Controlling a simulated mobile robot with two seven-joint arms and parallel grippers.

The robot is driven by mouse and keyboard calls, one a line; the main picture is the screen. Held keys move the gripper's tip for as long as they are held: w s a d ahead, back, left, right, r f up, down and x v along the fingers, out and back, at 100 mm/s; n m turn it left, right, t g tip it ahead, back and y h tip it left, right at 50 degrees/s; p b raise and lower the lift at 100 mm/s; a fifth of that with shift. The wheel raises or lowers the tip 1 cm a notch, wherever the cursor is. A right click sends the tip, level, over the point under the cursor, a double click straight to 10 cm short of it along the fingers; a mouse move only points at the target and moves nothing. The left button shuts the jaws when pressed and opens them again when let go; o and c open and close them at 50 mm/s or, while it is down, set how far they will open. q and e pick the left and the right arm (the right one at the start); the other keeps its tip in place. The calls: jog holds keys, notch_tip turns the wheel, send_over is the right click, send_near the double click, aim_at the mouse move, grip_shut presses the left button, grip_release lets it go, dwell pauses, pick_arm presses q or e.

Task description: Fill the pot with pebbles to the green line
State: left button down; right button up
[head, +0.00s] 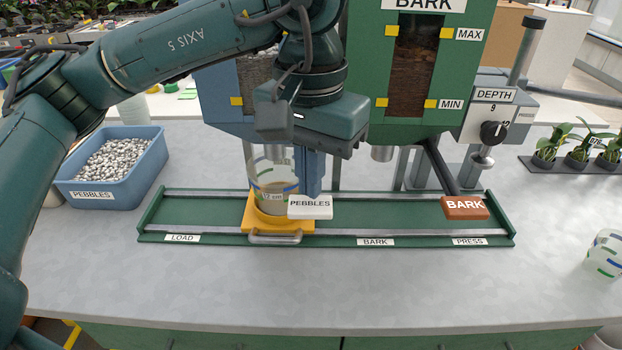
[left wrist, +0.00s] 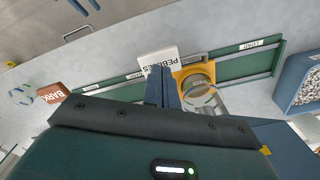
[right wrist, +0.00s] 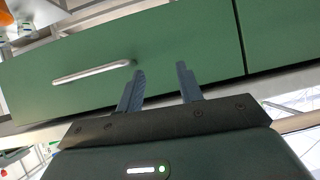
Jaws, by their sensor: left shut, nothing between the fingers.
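The clear pot (head: 274,178), marked with blue and green lines and a "12 cm" label, stands upright on the yellow carriage (head: 262,222), below the pebble hopper's spout. Greyish-brown matter shows low in it; its level against the green line is unclear. The pot also shows in the left wrist view (left wrist: 206,100). My left gripper (head: 313,190) is shut and empty, fingers down at the white PEBBLES lever plate (head: 310,208); I cannot tell whether they touch. The blue pebble hopper (head: 222,92) is partly hidden by my arm. My right gripper (right wrist: 160,78) is open and empty before a green drawer front.
The green rail track (head: 400,213) has LOAD, BARK and PRESS labels. A brown BARK lever (head: 465,207) sits at right. A blue pebble bin (head: 112,165) stands left, another clear pot (head: 605,254) far right. The front counter is clear.

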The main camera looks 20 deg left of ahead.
aim_at(310, 203)
pick_arm(q)
jog(key=shift+f+b, duration=1.7)
jog(key=shift+f, duration=0.1)
jog(key=shift+f+b, duration=1)
jog(key=shift+f, duration=0.05)
jog(key=shift+r, duration=0.15)
dwell(5.0)
